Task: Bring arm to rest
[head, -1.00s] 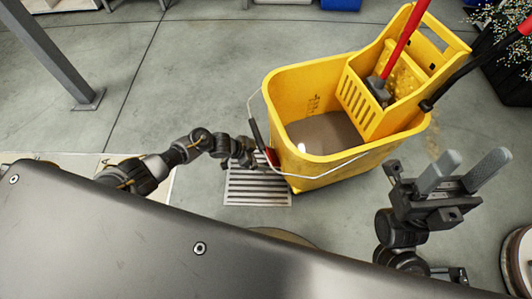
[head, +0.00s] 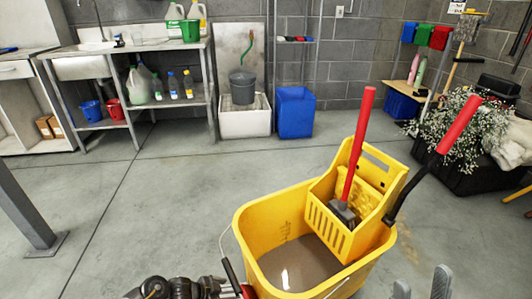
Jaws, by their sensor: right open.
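The yellow mop bucket (head: 255,228) stands on the floor in the lower middle of the head view, with grey-brown water inside. My right gripper (head: 421,285) shows only as two grey fingertips at the bottom edge, right of the bucket. They are apart with nothing between them. My left arm comes in at the bottom, and its gripper (head: 232,289) is beside the bucket's left wall, near the dark grip of the wire handle. Its fingers are too dark and cut off to tell whether they hold anything.
A metal post (head: 28,212) stands at left. A sink bench (head: 120,52), blue bin (head: 295,112) and plant (head: 455,130) line the back. The middle floor is clear.

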